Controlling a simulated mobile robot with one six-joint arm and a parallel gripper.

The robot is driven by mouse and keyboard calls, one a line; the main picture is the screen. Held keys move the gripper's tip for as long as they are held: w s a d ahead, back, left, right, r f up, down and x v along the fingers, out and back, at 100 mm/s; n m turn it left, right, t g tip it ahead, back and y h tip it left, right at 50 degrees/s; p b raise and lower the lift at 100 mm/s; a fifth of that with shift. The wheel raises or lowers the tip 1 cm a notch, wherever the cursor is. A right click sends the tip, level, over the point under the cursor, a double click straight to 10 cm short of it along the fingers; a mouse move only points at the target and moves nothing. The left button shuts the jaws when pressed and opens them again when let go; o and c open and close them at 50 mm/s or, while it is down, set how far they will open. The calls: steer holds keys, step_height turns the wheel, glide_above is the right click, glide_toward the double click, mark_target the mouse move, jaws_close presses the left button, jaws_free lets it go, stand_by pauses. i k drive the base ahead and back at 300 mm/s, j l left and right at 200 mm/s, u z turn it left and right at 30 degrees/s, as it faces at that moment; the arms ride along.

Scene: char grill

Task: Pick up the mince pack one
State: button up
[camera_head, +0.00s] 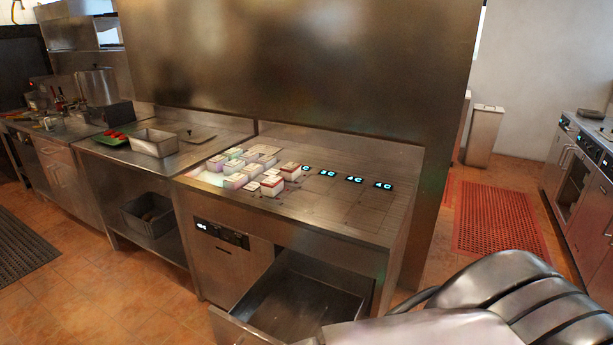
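Several small box-shaped packs with pale tops stand in a close cluster on the left half of the steel counter (345,215). One pack with red sides (291,171) stands at the right end of the cluster. Another pack with red sides (272,187) stands at its front. Paler packs (235,181) stand to the left of these. The labels are too small to read, so I cannot tell which is mince pack one. My gripper is not in view.
A steel drawer (243,333) stands open below the counter. Several small lit displays (354,180) lie right of the packs; the counter's right part is clear. A steel tray (154,143) and green board (112,140) with red food are at left.

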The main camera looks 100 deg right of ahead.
mark_target(291, 170)
steer(key=i+l+z, duration=0.25)
steer(key=z, duration=0.25)
steer(key=i+l+z, duration=0.3)
steer(key=z, duration=0.2)
steer(key=i+z, duration=0.75)
steer(key=z, duration=0.25)
steer(key=i+j+z, duration=0.15)
steer(key=i+z, duration=0.15)
steer(key=z, duration=0.15)
steer(key=i+j+z, duration=0.25)
steer(key=z, duration=0.25)
steer(key=i+l+z, duration=0.25)
steer(key=i+z, duration=0.2)
steer(key=i+l+z, duration=0.15)
steer(key=i+z, duration=0.6)
steer(key=z, duration=0.15)
steer(key=i+l+u, duration=0.2)
steer(key=i+u, duration=0.2)
